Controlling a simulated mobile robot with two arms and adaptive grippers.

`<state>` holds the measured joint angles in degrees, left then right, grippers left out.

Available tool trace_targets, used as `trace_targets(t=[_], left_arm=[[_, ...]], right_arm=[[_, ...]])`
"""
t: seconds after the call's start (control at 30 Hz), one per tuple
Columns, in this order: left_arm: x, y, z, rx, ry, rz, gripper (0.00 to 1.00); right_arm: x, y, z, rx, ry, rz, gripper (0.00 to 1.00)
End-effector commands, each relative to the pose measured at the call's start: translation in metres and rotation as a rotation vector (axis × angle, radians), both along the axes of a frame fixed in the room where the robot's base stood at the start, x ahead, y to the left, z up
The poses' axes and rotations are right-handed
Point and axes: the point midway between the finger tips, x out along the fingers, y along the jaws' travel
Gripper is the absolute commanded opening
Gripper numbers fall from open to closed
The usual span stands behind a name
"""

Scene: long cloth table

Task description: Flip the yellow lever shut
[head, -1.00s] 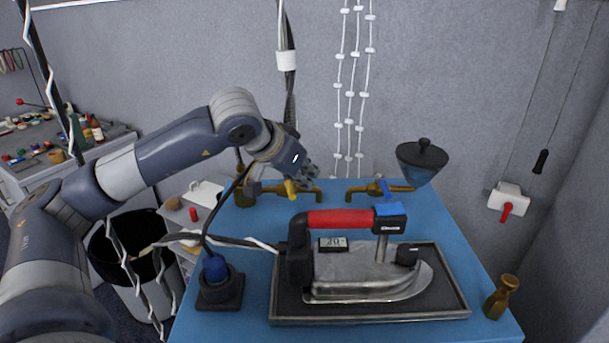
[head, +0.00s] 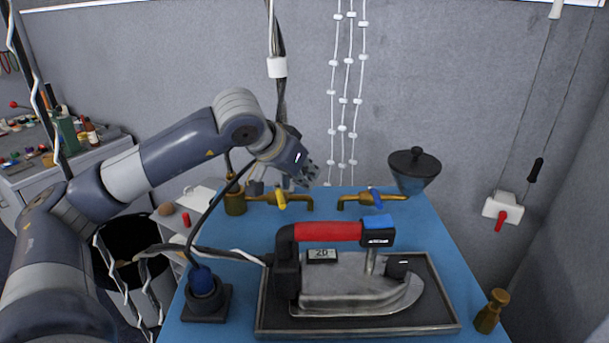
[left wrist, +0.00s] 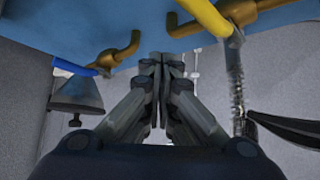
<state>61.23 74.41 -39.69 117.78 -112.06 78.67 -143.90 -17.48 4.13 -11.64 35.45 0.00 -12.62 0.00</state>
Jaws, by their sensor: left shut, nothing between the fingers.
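The yellow lever (head: 281,199) sits on a brass tap at the back left of the blue table (head: 415,235). In the left wrist view the yellow lever (left wrist: 208,18) is large at the top, right of the fingers. My left gripper (head: 308,178) is shut and empty. In the head view it appears just above and to the right of the yellow lever; I cannot tell how far apart they are in depth. In the left wrist view the gripper's fingertips (left wrist: 162,62) are together, with a gap in the picture between them and the lever. My right gripper is not in view.
A second brass tap with a blue lever (head: 376,195) stands to the right. A dark funnel-shaped vessel (head: 412,178) is beyond it. A large iron with a red handle (head: 327,231) lies on a tray (head: 446,318) in front. A black cable runs beside my left arm.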

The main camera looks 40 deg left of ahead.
Motion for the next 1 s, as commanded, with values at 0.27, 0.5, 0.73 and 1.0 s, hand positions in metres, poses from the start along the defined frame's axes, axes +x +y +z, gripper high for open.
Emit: trace_targets(t=[0.27, 0.5, 0.73, 1.0], left_arm=[[-0.027, 0.024, 0.038, -0.001, -0.004, 0.005, 0.0], [-0.046, 0.04, 0.066, -0.001, -0.001, 0.002, 0.0], [-0.052, 0.045, 0.074, 0.0, 0.0, 0.0, 0.0], [-0.052, 0.045, 0.074, -0.001, 0.0, 0.001, 0.0]], right_arm=[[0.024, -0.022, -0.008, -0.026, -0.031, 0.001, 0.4], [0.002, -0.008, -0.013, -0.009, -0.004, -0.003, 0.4], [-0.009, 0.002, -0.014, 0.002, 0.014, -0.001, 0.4], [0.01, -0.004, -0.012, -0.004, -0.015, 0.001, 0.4]])
